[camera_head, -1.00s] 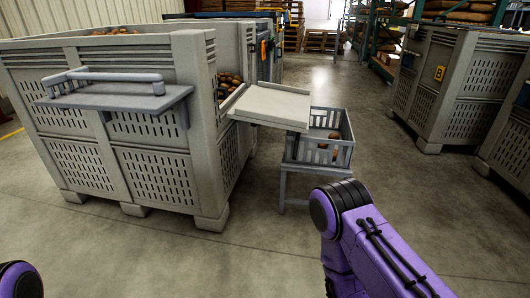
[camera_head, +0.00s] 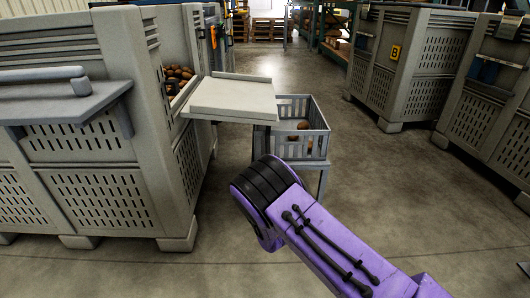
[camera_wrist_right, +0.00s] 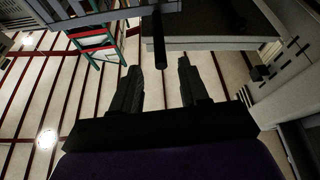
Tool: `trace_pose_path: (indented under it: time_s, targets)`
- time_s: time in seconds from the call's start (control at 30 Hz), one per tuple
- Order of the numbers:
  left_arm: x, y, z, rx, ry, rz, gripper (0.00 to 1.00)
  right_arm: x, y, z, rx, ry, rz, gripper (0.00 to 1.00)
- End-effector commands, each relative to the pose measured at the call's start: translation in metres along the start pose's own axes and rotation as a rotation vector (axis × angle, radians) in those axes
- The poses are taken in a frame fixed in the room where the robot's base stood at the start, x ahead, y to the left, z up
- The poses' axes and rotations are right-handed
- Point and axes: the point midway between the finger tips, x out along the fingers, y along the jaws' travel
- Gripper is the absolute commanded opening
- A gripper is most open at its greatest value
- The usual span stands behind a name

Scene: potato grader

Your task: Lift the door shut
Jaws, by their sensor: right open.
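The door (camera_head: 232,98) is a pale grey panel at the side of the large grey slatted bin (camera_head: 95,190). It is down, sticking out roughly flat to the right, with its outer end over a small crate. In the right wrist view, which looks upward, the door's underside (camera_wrist_right: 205,30) shows at the top right. My right gripper (camera_wrist_right: 157,82) is open and empty below the door, with a dark rod just beyond its fingertips. In the head view my purple arm hides this gripper. My left gripper is out of view.
The small slatted crate (camera_head: 300,143) stands on a stand and holds a few potatoes. A grey shelf with a rail (camera_head: 60,100) juts from the bin's front. More potatoes (camera_head: 180,72) show inside the bin. Other bins (camera_head: 412,70) stand at the right; the floor between is clear.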

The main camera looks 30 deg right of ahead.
Motion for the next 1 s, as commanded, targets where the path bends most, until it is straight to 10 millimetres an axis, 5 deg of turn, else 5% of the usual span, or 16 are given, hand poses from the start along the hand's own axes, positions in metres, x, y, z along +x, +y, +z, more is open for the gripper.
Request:
trace_pose_path:
  time_s: [0.4, 0.8, 0.93, 1.0]
  targets:
    - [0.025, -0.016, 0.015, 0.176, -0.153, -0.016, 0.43, 0.083, 0.001, 0.003, 0.003, -0.001, 0.002, 0.44]
    - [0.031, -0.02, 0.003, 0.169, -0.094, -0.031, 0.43, 0.099, 0.0, 0.001, 0.0, -0.005, -0.002, 0.44]
    - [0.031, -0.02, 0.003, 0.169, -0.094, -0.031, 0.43, 0.099, 0.0, 0.001, 0.0, -0.005, -0.002, 0.05]
    - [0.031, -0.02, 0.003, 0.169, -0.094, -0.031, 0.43, 0.099, 0.0, 0.001, 0.0, -0.005, -0.002, 0.0]
